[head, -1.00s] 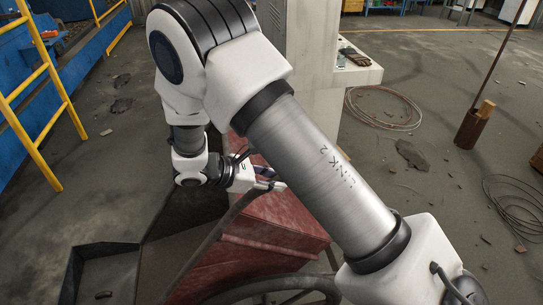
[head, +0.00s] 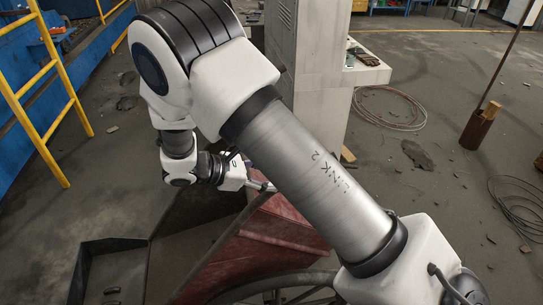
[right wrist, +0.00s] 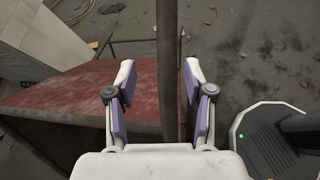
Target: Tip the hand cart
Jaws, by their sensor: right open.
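The hand cart has a worn red body (head: 285,225) and a dark spoked wheel (head: 275,288) at the bottom of the head view. My right arm crosses in front and hides part of it. My right gripper (head: 268,187) is at the cart's upper part. In the right wrist view its two fingers (right wrist: 159,85) are open, one on each side of a dark upright bar (right wrist: 171,60). The bar stands between them, closer to the right finger; I cannot tell whether it touches. The red body (right wrist: 65,100) is behind the left finger. My left gripper is not in view.
A dark open tray (head: 115,244) lies on the floor at lower left. A yellow ladder (head: 45,85) and blue structure (head: 90,45) stand at left. A grey cabinet (head: 318,90) stands behind the arm. Coiled wire (head: 393,108) lies on open floor at right.

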